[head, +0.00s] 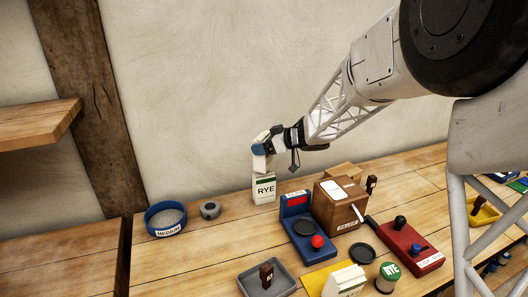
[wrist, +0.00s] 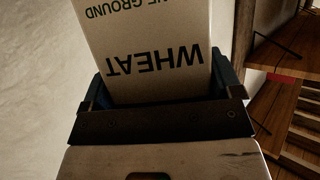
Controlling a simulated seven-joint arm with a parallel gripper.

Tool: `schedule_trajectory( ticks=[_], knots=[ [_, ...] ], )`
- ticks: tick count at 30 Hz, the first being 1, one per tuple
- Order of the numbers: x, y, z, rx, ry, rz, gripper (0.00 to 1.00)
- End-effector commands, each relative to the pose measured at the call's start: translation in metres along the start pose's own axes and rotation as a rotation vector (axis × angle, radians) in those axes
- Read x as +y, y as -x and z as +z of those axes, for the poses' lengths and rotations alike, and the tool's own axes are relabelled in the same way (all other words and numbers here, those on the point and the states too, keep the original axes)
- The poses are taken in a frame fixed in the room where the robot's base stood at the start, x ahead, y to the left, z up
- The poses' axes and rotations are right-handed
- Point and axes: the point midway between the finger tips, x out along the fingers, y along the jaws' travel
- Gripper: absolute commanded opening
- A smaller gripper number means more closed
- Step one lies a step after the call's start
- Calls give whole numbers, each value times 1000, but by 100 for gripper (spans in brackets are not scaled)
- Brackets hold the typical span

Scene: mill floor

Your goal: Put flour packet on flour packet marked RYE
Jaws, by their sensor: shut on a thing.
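The flour packet marked RYE (head: 264,188) stands upright on the bench near the wall, white with a green band. My gripper (head: 264,145) is directly above it, shut on another pale flour packet (head: 259,163). In the wrist view the held packet (wrist: 145,35) reads WHEAT and sits between the jaws of my gripper (wrist: 160,95). In the head view its lower end is at the top of the RYE packet; I cannot tell whether they touch. The RYE packet is hidden in the wrist view.
A blue sieve marked MEDIUM (head: 165,220) and a grey ring (head: 210,210) stand to the left. A blue scale (head: 308,238) and a wooden mill (head: 340,207) stand close on the right. A grey tray (head: 267,279) and another white packet (head: 344,281) are in front.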

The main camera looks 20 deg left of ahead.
Motion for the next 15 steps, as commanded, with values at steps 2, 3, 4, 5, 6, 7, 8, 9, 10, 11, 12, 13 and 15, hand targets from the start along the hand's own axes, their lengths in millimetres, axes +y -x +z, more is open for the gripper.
schedule_trajectory(
  ticks=[2, 3, 4, 5, 6, 7, 8, 9, 10, 11, 12, 13, 15],
  knots=[
    [0, -3, 8, 0, -3, 0, 43],
    [0, -5, 12, 0, -3, 0, 43],
    [0, -6, 15, 0, -3, 0, 43],
    [0, -7, 18, 0, -2, 0, 43],
    [0, -8, 21, 0, -1, 0, 43],
    [0, -9, 22, 0, -1, 0, 43],
    [0, -10, 24, 0, -1, 0, 43],
    [0, -10, 25, 0, -1, 0, 43],
    [0, -11, 26, 0, 0, 0, 43],
    [0, -11, 26, 0, 0, 0, 43],
    [0, -11, 26, 0, 0, 0, 43],
    [0, -11, 26, 0, 0, 0, 43],
    [0, -11, 26, 0, 0, 0, 43]
  ],
)
